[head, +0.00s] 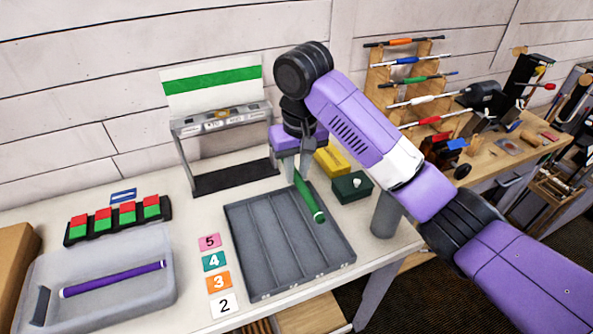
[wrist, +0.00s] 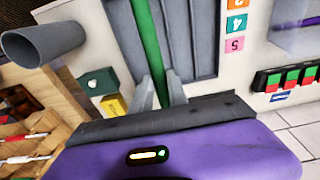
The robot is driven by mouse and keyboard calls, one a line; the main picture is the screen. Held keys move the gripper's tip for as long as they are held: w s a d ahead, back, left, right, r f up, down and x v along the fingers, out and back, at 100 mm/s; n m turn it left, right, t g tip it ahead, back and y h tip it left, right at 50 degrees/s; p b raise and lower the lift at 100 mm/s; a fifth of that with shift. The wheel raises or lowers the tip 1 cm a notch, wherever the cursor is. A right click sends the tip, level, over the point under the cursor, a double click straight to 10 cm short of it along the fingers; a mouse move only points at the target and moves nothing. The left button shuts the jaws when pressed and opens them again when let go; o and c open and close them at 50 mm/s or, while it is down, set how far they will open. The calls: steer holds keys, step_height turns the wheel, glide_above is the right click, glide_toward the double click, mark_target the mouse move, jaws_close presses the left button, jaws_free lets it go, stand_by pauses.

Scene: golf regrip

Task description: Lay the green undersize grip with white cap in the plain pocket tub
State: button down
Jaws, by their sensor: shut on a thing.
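My gripper (head: 298,168) is shut on the green grip (head: 308,199) near its far end. In the wrist view, the green grip (wrist: 148,45) runs between the two fingers of my gripper (wrist: 160,92). The grip's near end slants over the right side of a grey tray (head: 262,250) with several long pockets, also in the wrist view (wrist: 192,72). I cannot tell whether it touches the tray. No white cap shows clearly. A pale grey tub (head: 110,312) at the left holds a purple grip (head: 114,279).
Number cards (head: 214,262) lie left of the tray. A green box (head: 352,187), a yellow box (head: 331,160) and a grey cylinder (head: 385,215) stand to its right. A metal stand (head: 236,178) is behind. Red-green blocks (head: 117,218) sit behind the tub.

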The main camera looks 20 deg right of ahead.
mark_target(297, 175)
steer(key=shift+r+p, duration=2.55)
steer(key=shift+p, duration=0.1)
steer(key=shift+f, duration=0.1)
